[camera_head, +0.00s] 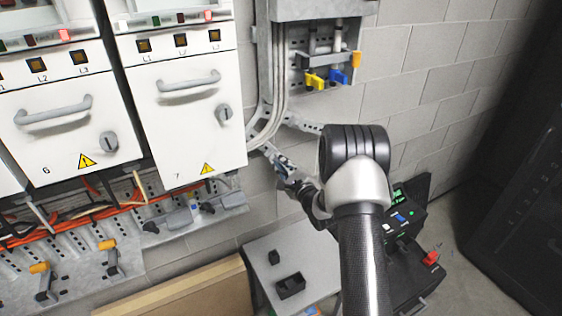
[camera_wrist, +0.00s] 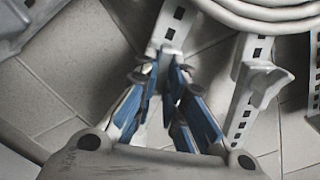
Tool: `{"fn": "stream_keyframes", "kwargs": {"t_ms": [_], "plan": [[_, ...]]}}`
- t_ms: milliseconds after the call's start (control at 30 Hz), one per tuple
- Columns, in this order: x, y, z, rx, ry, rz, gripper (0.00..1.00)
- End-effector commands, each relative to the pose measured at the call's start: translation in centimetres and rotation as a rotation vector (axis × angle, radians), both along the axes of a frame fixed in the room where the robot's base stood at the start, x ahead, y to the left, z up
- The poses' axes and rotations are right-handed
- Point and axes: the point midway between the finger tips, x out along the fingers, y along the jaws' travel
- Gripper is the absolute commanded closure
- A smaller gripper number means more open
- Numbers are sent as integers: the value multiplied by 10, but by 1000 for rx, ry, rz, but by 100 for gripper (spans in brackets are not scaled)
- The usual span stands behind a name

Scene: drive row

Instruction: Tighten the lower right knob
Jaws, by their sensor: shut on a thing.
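My gripper (camera_head: 287,170) is low on the wall, just right of the white cabinet numbered 7 and below the bent grey cables. In the wrist view its blue-sided fingers (camera_wrist: 162,68) come close together at a perforated grey strut. They are shut on a small grey knob (camera_wrist: 171,49), which is mostly hidden between the fingertips. Its turn angle and how tightly it sits cannot be told.
Cabinet 7 (camera_head: 185,135) with its handle stands left of my gripper. Yellow and blue levers (camera_head: 316,80) are on the wall above. A grey table (camera_head: 265,268) with small black blocks is below. Black cases (camera_head: 405,225) stand at the lower right. Thick cables (camera_wrist: 275,12) pass close by.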

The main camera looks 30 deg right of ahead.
Motion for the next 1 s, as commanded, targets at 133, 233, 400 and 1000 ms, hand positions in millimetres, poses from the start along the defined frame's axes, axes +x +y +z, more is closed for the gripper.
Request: {"fn": "stream_keyframes", "kwargs": {"t_ms": [133,233,400,1000], "plan": [[0,0,1,68,1,0,100],[0,0,1,100,2,0,100],[0,0,0,130,3,0,100],[0,0,0,139,3,0,78]]}}
